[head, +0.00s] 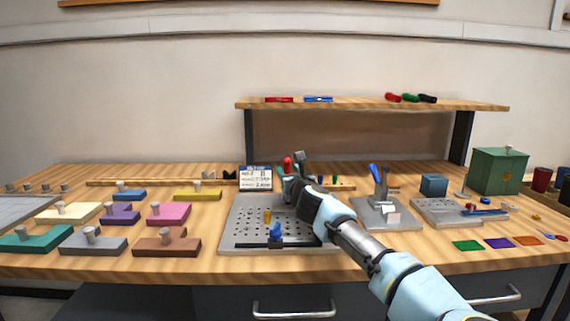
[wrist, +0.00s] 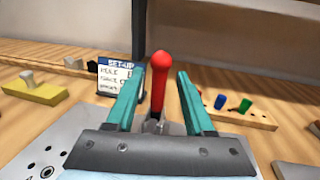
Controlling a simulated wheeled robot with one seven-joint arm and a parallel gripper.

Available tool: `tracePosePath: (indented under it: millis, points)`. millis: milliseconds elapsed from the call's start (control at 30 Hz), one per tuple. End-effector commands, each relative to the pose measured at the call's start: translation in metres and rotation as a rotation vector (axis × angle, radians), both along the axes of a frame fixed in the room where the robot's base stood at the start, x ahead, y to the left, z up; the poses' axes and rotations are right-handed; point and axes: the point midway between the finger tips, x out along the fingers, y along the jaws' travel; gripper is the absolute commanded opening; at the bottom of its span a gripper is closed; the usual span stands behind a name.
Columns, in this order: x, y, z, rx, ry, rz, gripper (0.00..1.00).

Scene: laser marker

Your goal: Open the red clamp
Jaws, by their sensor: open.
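The red clamp handle (wrist: 161,82) stands upright between the two teal fingers of my gripper (wrist: 160,100) in the wrist view. Both fingers are apart, with a visible gap on each side of the handle. In the head view the red handle (head: 287,164) rises at the back of the grey perforated plate (head: 235,215), and my gripper (head: 290,178) is right at it. The clamp's metal base is mostly hidden by my gripper and wrist.
A setup card (head: 255,179) stands behind the plate. Colored blocks (head: 168,214) lie to the left. A blue-handled press (head: 380,200) stands to the right.

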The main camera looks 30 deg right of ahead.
Motion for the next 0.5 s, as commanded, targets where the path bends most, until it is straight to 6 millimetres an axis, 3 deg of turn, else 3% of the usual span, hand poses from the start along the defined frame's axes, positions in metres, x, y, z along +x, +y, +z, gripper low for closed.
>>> tracePosePath:
  millis: [200, 500]
  points:
    - [0.034, -0.008, 0.001, 0.000, 0.000, 0.000, 0.53]
    - [0.047, -0.011, 0.000, -0.001, 0.001, 0.000, 0.53]
